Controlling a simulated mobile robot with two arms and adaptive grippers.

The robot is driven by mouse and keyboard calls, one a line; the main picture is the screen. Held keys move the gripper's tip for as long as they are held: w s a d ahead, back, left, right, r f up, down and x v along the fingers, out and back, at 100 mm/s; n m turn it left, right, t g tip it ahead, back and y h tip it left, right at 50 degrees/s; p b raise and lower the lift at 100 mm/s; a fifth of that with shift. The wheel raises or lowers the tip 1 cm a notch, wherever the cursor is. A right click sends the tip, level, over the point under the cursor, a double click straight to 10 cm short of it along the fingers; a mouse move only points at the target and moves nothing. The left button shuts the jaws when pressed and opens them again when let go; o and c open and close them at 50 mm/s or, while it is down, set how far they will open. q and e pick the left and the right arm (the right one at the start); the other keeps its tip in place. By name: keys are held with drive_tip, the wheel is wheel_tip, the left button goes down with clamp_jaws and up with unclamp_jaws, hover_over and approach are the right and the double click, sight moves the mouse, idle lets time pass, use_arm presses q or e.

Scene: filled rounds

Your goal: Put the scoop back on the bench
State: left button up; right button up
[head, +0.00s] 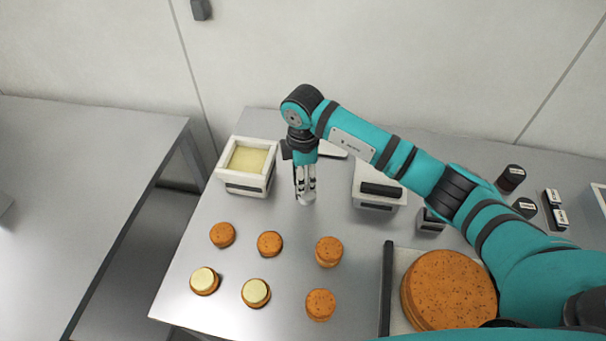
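My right arm reaches in from the right, and my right gripper (306,187) points down over the bench (220,290), just right of a tub of pale cream filling. A small light-grey rounded shape (307,200) shows at its fingertips, at or just above the bench top. It may be part of the scoop, but it is too small to tell. The fingers look close together; I cannot tell whether they hold anything. No other scoop is clearly visible. My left gripper is out of view.
The cream tub (224,169) stands at the back left. Several orange-brown rounds (270,244) lie in front, two topped with cream (204,281). A larger cake (450,289) and a pale container (380,190) are to the right. Bare bench lies between gripper and rounds.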

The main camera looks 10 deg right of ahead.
drive_tip(key=shift+r, duration=0.2)
wheel_tip(320, 180, up, 12)
drive_tip(key=b, duration=0.3)
drive_tip(key=shift+b, duration=0.4)
drive_tip(key=shift+s, duration=0.1)
idle(1.0)
